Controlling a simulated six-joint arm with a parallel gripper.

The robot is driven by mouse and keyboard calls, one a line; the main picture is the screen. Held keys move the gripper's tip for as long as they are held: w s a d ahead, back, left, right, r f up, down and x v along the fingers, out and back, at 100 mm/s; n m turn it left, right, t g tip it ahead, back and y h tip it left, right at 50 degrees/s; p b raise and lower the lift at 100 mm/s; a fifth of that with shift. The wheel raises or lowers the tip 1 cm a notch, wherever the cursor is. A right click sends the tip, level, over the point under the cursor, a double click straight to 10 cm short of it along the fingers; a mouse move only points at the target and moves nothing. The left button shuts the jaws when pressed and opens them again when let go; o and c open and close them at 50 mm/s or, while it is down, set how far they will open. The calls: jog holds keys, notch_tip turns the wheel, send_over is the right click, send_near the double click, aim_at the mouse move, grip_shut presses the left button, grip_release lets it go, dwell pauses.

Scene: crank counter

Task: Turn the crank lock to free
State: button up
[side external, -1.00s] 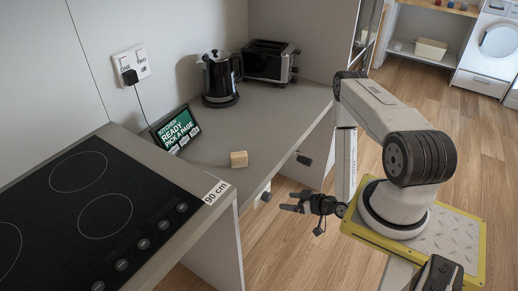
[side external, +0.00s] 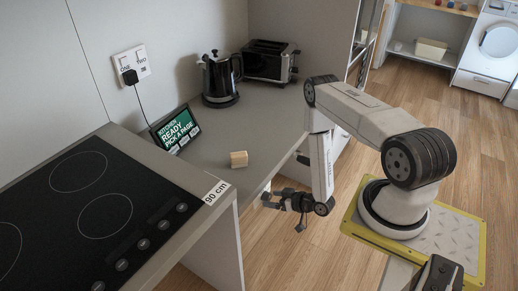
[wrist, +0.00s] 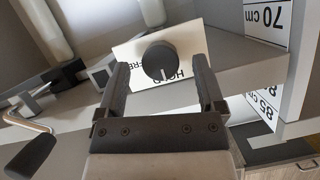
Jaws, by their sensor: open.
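A dark round knob (wrist: 159,61) with a pale pointer line sits on a white label plate (wrist: 196,40). The plate reads HOLD and, partly covered, what looks like FREE, so this appears to be the crank lock. My gripper (wrist: 160,75) is open, with one finger on each side of the knob in the wrist view. I cannot tell whether the fingers touch it. A bent metal crank with a black handle (wrist: 32,155) is at the lower left. In the side external view my gripper (side external: 268,201) is at the counter's front edge; the knob cannot be made out there.
A cooktop (side external: 85,210) is at the left. Signs reading 70 cm (wrist: 266,20) and 85 cm (wrist: 264,106) are right of the knob.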

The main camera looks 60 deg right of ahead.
jog(key=shift+w+a+f, duration=0.1)
jog(key=shift+w+f, duration=0.15)
jog(key=shift+w, duration=0.4)
grip_shut()
